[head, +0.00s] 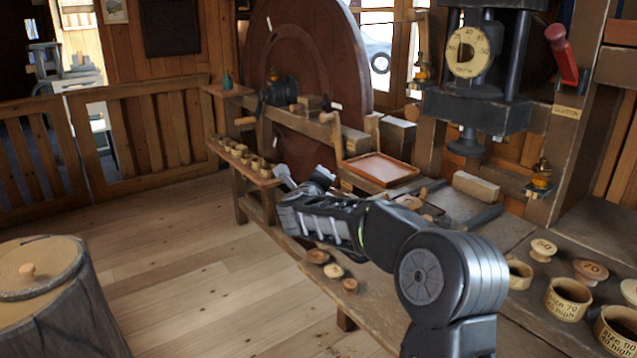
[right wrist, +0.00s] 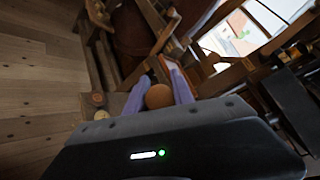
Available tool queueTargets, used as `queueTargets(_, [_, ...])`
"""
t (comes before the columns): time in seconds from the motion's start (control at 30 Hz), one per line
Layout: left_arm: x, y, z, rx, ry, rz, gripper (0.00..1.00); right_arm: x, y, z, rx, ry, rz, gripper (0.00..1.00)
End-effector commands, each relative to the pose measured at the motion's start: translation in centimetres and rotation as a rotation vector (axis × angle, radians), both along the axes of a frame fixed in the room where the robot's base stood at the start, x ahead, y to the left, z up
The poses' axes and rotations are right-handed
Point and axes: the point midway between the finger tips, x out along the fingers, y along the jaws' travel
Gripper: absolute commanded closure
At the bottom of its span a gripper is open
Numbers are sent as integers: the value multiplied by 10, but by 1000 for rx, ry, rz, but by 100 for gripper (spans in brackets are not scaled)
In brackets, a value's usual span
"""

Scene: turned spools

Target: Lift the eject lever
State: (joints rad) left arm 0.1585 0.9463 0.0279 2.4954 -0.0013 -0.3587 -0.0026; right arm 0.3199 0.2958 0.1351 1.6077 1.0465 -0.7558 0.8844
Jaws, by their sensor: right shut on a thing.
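My right arm comes in from the lower right in the head view, and its gripper (head: 304,178) points away toward the front of the wooden lathe bench. In the right wrist view the two pale purple fingers of the gripper (right wrist: 158,92) stand on either side of a round brown knob (right wrist: 159,96) and are shut on it. The knob looks like the end of the eject lever; the rest of the lever is hidden, and in the head view the gripper covers the knob. My left gripper is in neither view.
A reddish tray (head: 381,170) lies on the bench just beyond my forearm. A row of small wooden cups (head: 242,158) stands on a shelf left of the gripper. A press with a dial (head: 467,52) and a red-handled clutch lever (head: 563,55) stand right.

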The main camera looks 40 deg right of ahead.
Motion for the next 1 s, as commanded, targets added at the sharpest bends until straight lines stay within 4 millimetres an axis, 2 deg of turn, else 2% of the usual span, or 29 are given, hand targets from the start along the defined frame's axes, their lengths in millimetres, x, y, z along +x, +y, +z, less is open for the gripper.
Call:
queueTargets(0.03, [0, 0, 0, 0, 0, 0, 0, -1, -3, 6, -10, -5, -5, 100])
queueTargets(0.13, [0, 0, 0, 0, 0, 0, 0, -1, -3, 6, -10, -5, -5, 100])
queueTargets(0.17, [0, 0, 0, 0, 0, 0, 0, -1, -3, 6, -11, -4, -5, 69])
queueTargets(0.4, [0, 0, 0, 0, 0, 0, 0, -1, -2, 3, -7, -3, -4, 50])
queueTargets(0.77, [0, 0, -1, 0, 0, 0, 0, -4, 3, 2, -3, -1, -1, 50])
queueTargets(1.0, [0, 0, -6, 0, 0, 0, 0, -26, 27, 9, -5, -4, 1, 50])
